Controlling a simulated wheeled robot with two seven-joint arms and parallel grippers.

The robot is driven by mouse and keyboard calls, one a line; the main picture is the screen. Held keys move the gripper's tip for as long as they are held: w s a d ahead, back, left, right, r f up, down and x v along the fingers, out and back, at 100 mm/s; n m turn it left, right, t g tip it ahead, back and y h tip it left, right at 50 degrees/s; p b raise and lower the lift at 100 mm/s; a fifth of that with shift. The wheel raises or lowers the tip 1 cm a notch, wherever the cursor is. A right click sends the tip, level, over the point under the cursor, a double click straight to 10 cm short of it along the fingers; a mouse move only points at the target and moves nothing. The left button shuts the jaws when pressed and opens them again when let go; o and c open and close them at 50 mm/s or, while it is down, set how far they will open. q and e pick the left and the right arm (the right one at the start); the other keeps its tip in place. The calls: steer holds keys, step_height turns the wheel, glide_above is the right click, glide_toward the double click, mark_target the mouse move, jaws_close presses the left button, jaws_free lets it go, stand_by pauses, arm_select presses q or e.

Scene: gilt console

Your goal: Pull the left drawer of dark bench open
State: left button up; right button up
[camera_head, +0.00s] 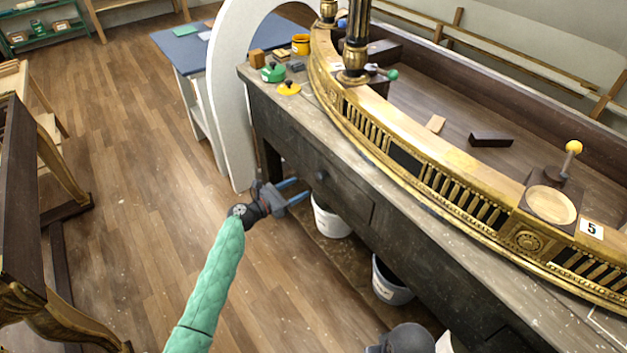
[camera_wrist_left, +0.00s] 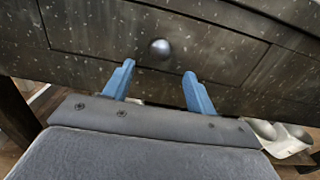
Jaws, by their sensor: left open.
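The dark bench (camera_head: 405,235) runs diagonally from the upper middle to the lower right. Its left drawer (camera_head: 340,192) looks closed, its front level with the bench face. The drawer has one round dark knob (camera_head: 321,176), which shows in the left wrist view (camera_wrist_left: 159,48) near the top centre. My left gripper (camera_head: 291,189) is open and empty in front of the drawer. In the left wrist view its two blue fingers (camera_wrist_left: 157,88) point at the drawer front, one on each side below the knob. They do not grip the knob. My right gripper cannot be made out.
White buckets (camera_head: 332,218) (camera_head: 391,283) stand below the bench. A gilt console (camera_head: 430,165) lies on the bench top. A white arch (camera_head: 222,110) stands at the bench's far end. A dark gilt-legged table (camera_head: 22,200) is at left. The wooden floor between is clear.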

arm_select(q)
steer(key=p+x, duration=0.1)
steer(key=x, duration=0.6)
steer(key=shift+w+d+p, duration=0.2)
steer(key=shift+p, duration=0.1)
arm_select(e)
step_height(320, 180, down, 7)
steer(key=w, duration=0.1)
steer(key=shift+w, duration=0.15)
steer(key=shift+a+f, duration=0.1)
arm_select(q)
jaws_close()
